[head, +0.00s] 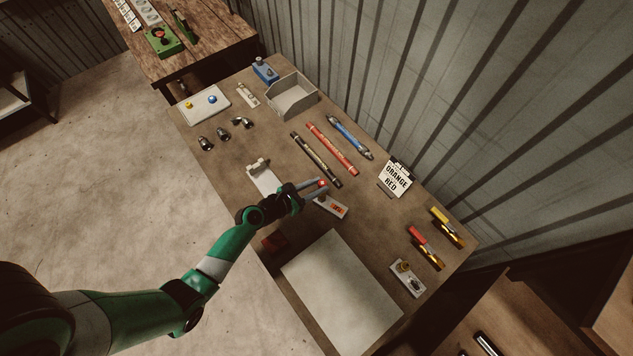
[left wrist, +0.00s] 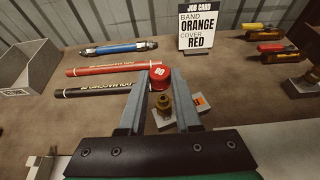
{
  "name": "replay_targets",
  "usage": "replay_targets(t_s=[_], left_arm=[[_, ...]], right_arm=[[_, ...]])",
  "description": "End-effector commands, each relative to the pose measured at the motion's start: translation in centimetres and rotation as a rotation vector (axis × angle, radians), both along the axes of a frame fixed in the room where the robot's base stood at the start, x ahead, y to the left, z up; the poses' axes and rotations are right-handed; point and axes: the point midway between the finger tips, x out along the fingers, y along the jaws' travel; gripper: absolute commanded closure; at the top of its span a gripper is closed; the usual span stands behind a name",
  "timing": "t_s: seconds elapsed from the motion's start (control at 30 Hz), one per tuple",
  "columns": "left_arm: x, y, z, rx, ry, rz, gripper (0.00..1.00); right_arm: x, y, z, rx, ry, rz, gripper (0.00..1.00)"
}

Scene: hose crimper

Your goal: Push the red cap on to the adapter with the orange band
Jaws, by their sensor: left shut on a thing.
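My left gripper (head: 318,188) is shut on the red cap (head: 321,183), which sits between its fingertips. In the left wrist view the red cap (left wrist: 160,75) shows a pale mark on its face. A brass adapter (left wrist: 164,104) stands upright on a small pale block with an orange patch (left wrist: 200,99), below the cap and between the fingers in that view. The block also shows in the head view (head: 333,208) beside the fingertips. The cap looks apart from the adapter; the exact gap is hard to tell. My right gripper is not in view.
A job card (head: 396,179) reads orange band, red cover. Red (head: 331,148), black (head: 316,159) and blue (head: 350,137) hoses lie behind the gripper. Another pale block with a fitting (head: 407,279) stands at right. A large pale sheet (head: 342,291) lies in front.

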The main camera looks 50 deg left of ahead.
Motion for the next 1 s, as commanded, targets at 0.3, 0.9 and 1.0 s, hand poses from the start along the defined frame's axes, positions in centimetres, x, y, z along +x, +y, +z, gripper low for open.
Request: replay_targets(t_s=[0.3, 0.9, 1.0], left_arm=[[0.0, 0.0, -3.1, 0.0, 0.0, 0.001, 1.0], [0.0, 0.0, -3.0, -0.001, 0.0, 0.001, 1.0], [0.0, 0.0, -3.0, -0.001, 0.0, 0.002, 1.0]], right_arm=[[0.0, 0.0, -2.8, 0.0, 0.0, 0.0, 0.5], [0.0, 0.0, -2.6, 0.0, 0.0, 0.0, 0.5], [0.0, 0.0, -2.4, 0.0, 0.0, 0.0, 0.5]])
